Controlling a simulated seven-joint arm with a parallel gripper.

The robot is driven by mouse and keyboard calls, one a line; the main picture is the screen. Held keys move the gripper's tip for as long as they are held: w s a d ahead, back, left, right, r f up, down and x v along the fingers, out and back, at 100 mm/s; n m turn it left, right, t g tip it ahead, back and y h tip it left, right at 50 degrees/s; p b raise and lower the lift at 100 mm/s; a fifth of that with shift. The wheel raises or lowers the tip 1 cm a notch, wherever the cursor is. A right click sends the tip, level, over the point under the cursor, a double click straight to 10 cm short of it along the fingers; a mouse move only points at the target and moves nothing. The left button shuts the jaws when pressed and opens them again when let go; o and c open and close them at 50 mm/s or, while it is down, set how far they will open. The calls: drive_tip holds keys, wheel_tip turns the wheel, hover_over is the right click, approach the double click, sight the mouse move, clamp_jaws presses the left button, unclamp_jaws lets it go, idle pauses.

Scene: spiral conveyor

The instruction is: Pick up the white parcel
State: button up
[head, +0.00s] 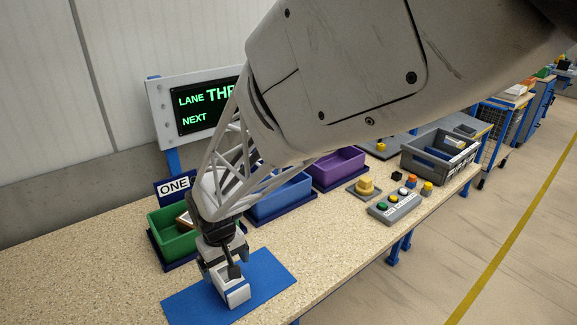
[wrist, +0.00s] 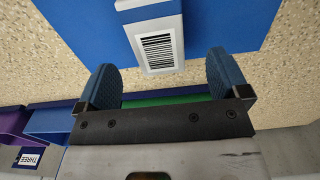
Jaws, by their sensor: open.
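The white parcel (head: 238,295) lies on the blue mat (head: 275,278) at the front of the table. It is a small box with a blue band. In the wrist view the white parcel (wrist: 158,50) shows a barcode label and sits between the two fingers in the picture, with a gap on each side. My gripper (head: 224,272) is over the parcel, pointing down, and hides part of it. The gripper (wrist: 163,62) is open and holds nothing. I cannot tell how far its tips are above the parcel.
Behind the mat stand a green bin (head: 170,238) with something inside, a blue bin (head: 283,198) and a purple bin (head: 338,168). A button box (head: 396,207), yellow button (head: 365,186) and grey crate (head: 430,160) stand right. My arm partly hides a lane screen (head: 195,108).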

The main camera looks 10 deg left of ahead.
sight(230, 282)
drive_tip(key=shift+f, duration=0.95)
drive_tip(key=shift+d+f, duration=0.2)
drive_tip(key=shift+f, duration=2.4)
drive_tip(key=c, duration=1.1)
drive_tip(key=shift+r, duration=0.15)
